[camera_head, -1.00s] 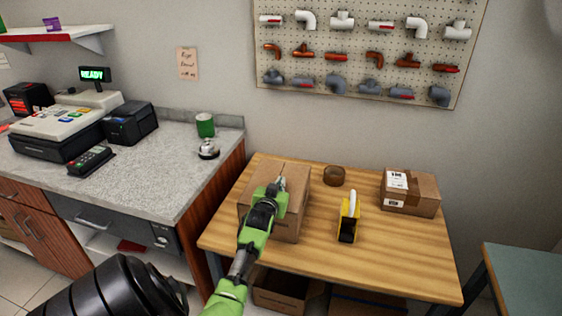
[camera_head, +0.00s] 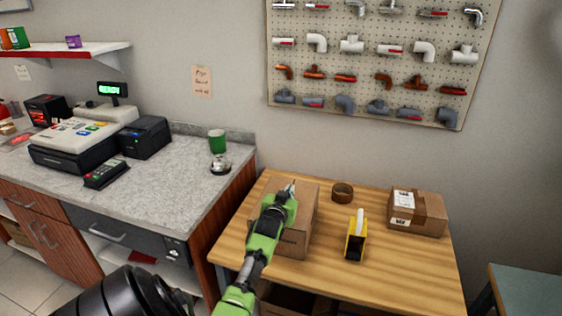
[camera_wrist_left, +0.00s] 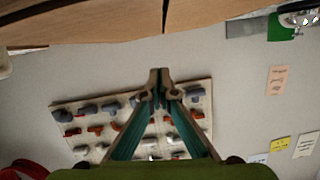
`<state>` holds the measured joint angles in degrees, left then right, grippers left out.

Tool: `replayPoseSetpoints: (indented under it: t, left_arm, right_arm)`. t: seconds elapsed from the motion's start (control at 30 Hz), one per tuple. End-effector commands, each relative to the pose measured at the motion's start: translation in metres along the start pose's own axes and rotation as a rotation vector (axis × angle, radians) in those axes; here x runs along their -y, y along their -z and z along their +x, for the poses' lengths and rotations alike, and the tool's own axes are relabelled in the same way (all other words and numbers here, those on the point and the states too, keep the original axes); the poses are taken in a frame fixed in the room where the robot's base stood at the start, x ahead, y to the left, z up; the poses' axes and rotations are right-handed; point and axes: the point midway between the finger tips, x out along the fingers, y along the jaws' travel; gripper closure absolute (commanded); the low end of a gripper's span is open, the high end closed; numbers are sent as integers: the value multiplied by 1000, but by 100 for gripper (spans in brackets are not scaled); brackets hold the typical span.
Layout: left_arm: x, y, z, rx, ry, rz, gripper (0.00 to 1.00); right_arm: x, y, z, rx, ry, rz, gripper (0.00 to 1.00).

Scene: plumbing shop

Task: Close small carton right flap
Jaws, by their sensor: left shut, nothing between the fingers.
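The small brown carton (camera_head: 305,213) stands near the left end of the wooden table. Its top looks flat, but my left arm covers much of it, so I cannot tell how the right flap lies. My left gripper (camera_head: 291,188) is over the carton's top near its far edge, shut and empty. Whether it touches the cardboard is unclear. In the left wrist view the fingertips (camera_wrist_left: 159,75) are together, just below a brown surface with a dark seam at the top of the picture. My right gripper is not in view.
The wooden table (camera_head: 400,270) also holds a tape roll (camera_head: 342,192), a yellow tape dispenser (camera_head: 356,240) and a taped, labelled box (camera_head: 417,213). A grey counter (camera_head: 185,180) with a bell (camera_head: 220,166) and green cup (camera_head: 217,142) adjoins at left. A pegboard (camera_head: 375,60) hangs behind.

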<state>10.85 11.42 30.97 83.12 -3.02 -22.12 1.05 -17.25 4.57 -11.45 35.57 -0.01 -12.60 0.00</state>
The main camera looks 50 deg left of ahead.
Motion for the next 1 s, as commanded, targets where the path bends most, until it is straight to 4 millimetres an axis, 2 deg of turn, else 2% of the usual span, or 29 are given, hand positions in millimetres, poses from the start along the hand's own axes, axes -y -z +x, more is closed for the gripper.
replayPoseSetpoints:
  t: [0.03,0.5,0.7,1.0]
  left_arm:
    - [-1,-10,-10,5,-1,1,100]
    - [1,-9,-80,5,-1,0,100]
    - [2,-8,-94,5,0,-1,100]
    - [-1,-9,-97,12,-6,4,100]
  right_arm:
    - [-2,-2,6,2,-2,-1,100]
    - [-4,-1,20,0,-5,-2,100]
    - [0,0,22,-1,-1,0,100]
    - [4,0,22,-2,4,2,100]
